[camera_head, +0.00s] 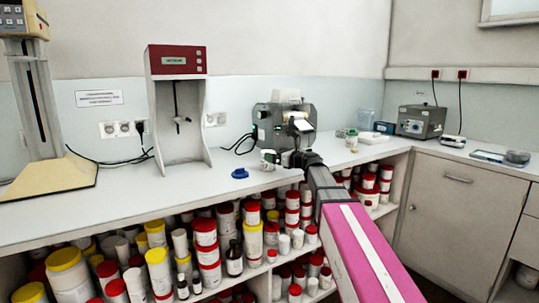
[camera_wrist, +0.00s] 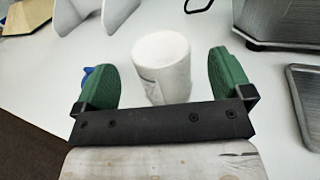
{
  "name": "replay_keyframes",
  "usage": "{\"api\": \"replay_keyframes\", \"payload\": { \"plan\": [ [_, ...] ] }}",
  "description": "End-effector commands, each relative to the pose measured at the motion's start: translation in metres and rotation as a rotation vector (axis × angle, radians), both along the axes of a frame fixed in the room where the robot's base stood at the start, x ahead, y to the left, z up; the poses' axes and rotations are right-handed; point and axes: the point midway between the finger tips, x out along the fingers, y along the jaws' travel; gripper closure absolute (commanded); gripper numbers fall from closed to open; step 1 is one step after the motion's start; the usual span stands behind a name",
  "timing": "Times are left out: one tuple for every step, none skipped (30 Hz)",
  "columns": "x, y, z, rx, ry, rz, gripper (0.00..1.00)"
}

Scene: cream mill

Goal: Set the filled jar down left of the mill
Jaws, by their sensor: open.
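The white jar (camera_head: 267,160) stands upright on the white counter, in front of the left part of the grey mill (camera_head: 270,124). In the wrist view the jar (camera_wrist: 162,62) stands between my two green finger pads, with a gap on each side. My gripper (camera_head: 286,159) is open around the jar and does not clamp it; it also fills the lower wrist view (camera_wrist: 161,80). The mill's grey base (camera_wrist: 285,22) shows at the upper right there. The jar's contents cannot be seen. A blue lid (camera_head: 239,173) lies on the counter left of the jar.
A red-topped stand mixer (camera_head: 179,60) is left of the mill, with bare counter (camera_head: 218,160) between. A taller machine (camera_head: 30,70) stands far left. Several small containers (camera_head: 352,138) and a grey device (camera_head: 421,121) are at right. Shelves of jars lie below the counter.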

Motion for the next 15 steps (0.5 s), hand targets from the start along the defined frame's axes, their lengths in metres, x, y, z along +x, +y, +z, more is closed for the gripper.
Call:
{"api": "replay_keyframes", "payload": {
  "plan": [
    [-0.011, -0.01, 0.0, 0.0, 0.0, -0.002, 0.03],
    [-0.014, -0.015, 0.0, 0.0, 0.0, -0.002, 0.03],
    [-0.019, -0.021, 0.0, 0.0, 0.0, -0.002, 0.03],
    [-0.022, -0.026, 0.0, 0.0, 0.0, -0.002, 0.03],
    [-0.025, -0.03, 0.0, 0.0, 0.0, -0.002, 0.03],
    [-0.029, -0.034, 0.0, 0.0, 0.0, -0.002, 0.03],
    [-0.032, -0.038, 0.0, 0.0, 0.0, -0.002, 0.03],
    [-0.034, -0.041, 0.0, 0.0, 0.0, -0.001, 0.03],
    [-0.037, -0.045, 0.0, 0.0, 0.0, -0.001, 0.03],
    [-0.039, -0.048, 0.0, 0.0, 0.0, -0.001, 0.03],
    [-0.04, -0.05, 0.0, 0.0, 0.0, -0.001, 0.03],
    [-0.042, -0.052, 0.0, 0.0, 0.0, -0.001, 0.03],
    [-0.043, -0.054, 0.0, 0.0, 0.0, -0.001, 0.03],
    [-0.044, -0.055, 0.0, 0.0, 0.0, 0.0, 0.03],
    [-0.044, -0.056, 0.0, 0.0, 0.0, 0.0, 0.03]
  ]
}}
